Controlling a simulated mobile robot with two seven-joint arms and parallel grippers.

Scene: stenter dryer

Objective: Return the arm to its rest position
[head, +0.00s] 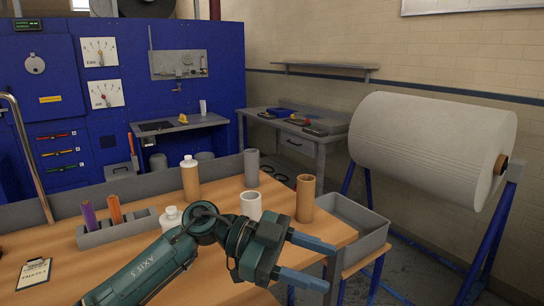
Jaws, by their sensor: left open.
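My left arm (145,268) reaches in from the bottom of the head view, over the wooden table. My left gripper (316,265) points right, beyond the table's right edge. Its two blue-grey fingers are spread apart with nothing between them. The gripper hides part of the table's front right corner. My right gripper does not show.
On the wooden table (225,205) stand a brown bottle (190,182), a white bottle (170,218), a white cup (250,204), a brown tube (305,199) and a grey tube (251,168). A grey bin (361,245) and a large white roll (428,145) stand to the right.

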